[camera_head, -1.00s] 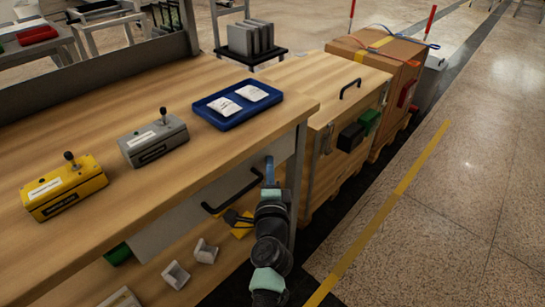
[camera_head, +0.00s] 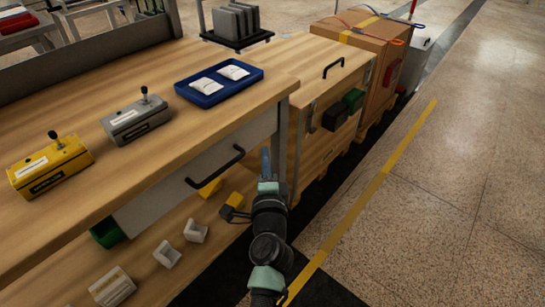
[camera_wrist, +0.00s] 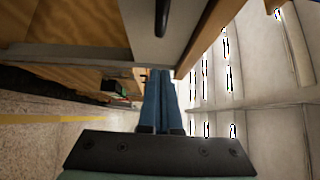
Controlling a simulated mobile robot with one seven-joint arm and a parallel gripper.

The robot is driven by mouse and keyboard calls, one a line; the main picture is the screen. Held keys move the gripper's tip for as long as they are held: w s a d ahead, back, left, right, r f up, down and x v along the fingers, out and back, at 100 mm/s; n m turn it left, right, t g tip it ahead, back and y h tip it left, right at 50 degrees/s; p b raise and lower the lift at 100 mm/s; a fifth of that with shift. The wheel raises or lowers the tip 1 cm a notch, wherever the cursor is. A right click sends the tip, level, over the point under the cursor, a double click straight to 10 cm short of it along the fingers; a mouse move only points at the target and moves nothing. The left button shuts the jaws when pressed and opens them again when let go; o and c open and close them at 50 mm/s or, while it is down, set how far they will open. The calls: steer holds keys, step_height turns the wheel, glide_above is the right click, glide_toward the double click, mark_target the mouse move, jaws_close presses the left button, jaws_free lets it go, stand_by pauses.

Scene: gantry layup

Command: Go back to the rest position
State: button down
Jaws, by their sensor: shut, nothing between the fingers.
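My gripper (camera_wrist: 159,88) shows in the wrist view as two blue fingers side by side, shut with nothing between them. In the head view my gripper (camera_head: 266,165) is a small blue tip at the end of my arm. It is in front of the workbench's right end, below the bench top (camera_head: 150,165) and right of the black drawer handle (camera_head: 215,167). The wrist view shows the bench's pale drawer front (camera_wrist: 150,32) beyond the fingers.
On the bench are a blue tray (camera_head: 219,82) with two white packets, a grey box (camera_head: 137,118) and a yellow box (camera_head: 50,166), both with knobs. A wooden crate (camera_head: 312,65) stands to the right. Open floor (camera_head: 440,190) lies beyond the yellow line (camera_head: 385,172).

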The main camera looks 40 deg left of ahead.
steer(key=v, duration=0.7)
steer(key=shift+f, duration=0.1)
